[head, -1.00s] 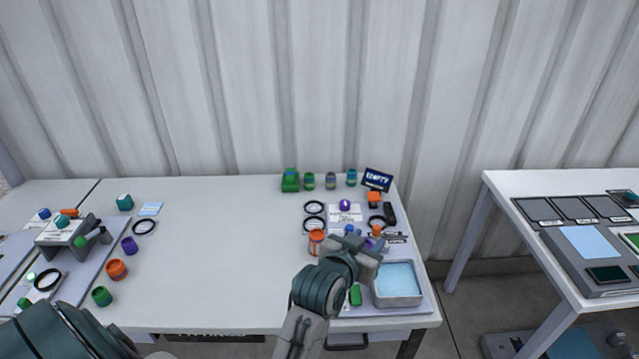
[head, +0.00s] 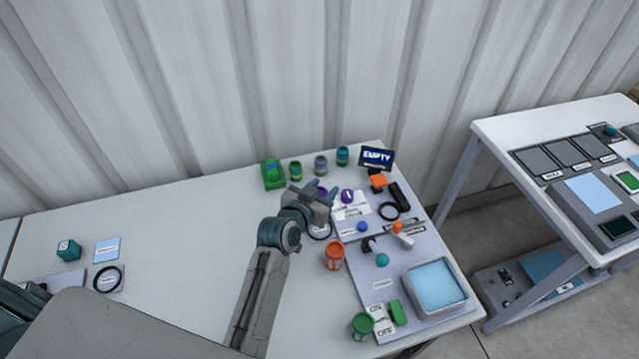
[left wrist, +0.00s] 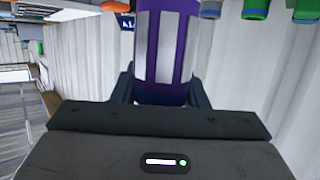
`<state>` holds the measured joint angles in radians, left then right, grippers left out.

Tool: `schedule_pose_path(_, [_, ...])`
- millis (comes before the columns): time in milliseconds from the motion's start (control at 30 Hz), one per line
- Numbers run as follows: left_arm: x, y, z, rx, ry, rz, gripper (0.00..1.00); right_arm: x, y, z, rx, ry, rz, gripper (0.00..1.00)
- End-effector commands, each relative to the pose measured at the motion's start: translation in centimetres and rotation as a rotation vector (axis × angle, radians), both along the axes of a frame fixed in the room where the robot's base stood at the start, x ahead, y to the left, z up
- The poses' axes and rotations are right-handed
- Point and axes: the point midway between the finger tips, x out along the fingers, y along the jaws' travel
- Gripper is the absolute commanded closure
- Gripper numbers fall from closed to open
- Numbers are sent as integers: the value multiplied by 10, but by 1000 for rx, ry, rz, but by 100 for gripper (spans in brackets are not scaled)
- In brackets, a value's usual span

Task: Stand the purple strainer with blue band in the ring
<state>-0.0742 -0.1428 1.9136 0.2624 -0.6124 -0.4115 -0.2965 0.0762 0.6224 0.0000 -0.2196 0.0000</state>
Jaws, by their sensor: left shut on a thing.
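My left gripper (head: 318,193) is over the back right of the table. In the left wrist view it is shut on the purple strainer (left wrist: 188,45), which shows pale grey panels between the fingers. In the head view only a bit of purple shows at the fingers. The strainer is held apart from both, as far as I can see. My right gripper is not in view.
Green, grey-blue and teal jars (head: 320,164) stand behind the gripper, near the EMPTY sign (head: 376,158). An orange strainer (head: 334,256) stands in front. A tray of blue liquid (head: 436,287) is at the front right. The left-middle tabletop is clear.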

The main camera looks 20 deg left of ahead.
Motion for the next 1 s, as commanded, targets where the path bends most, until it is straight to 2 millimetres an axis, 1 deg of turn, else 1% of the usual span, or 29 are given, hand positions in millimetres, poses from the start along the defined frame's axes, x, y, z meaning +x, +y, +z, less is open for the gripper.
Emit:
schedule_pose_path(33, [0, 0, -4, 0, 0, 0, 82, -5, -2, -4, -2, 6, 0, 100])
schedule_pose_path(167, [0, 0, -11, 0, 0, 1, 82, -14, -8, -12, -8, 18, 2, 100])
schedule_pose_path(333, [0, 0, -24, 0, 0, 1, 82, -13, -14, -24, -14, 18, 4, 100])
schedule_pose_path(467, [0, 0, -34, 0, 0, 1, 82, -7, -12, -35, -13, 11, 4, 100])
schedule_pose_path(600, [0, 0, -45, 1, 1, 2, 82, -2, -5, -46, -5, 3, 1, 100])
schedule_pose_path(800, [0, 0, -59, 1, 2, 1, 82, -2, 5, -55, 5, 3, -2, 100])
schedule_pose_path(1000, [0, 0, -73, 0, 1, 1, 82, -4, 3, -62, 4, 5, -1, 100])
